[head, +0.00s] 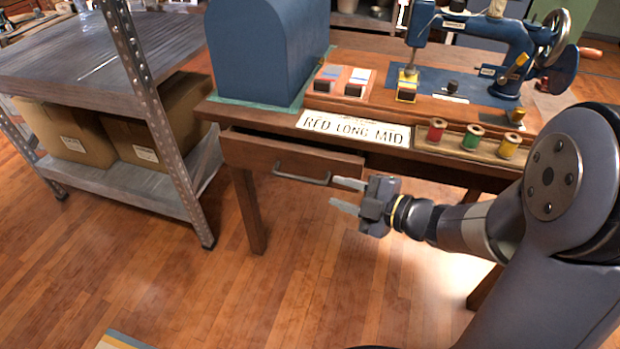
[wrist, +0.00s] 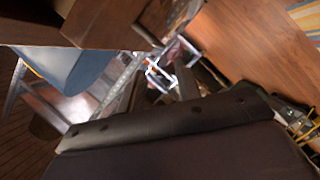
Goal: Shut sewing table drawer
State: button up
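The wooden sewing table (head: 395,160) stands in the middle of the head view. Its drawer (head: 275,155) is under the left part of the tabletop and sits pulled out, with a dark gap above its front. A grey bar handle (head: 303,180) is on the drawer front. My gripper (head: 346,195) is just right of the handle, its two fingers apart and pointing left, with nothing visible between them. Whether a fingertip touches the drawer front cannot be told. A brown wooden part, seemingly the drawer (wrist: 110,20), fills the upper left of the wrist view.
A blue sewing machine (head: 490,45), a blue domed cover (head: 258,50), a sign (head: 353,129) and thread spools (head: 472,137) are on the table. A metal shelf (head: 90,65) with cardboard boxes stands close on the left.

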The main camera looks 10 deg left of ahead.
aim_at(302, 179)
jog(key=b+x, duration=0.3)
jog(key=x, duration=0.6)
jog(key=shift+a+f, duration=0.15)
jog(key=shift+a, duration=0.15)
jog(key=shift+w+a, duration=0.25)
jog(key=shift+a, duration=0.25)
jog(key=shift+c, duration=0.5)
grip_shut()
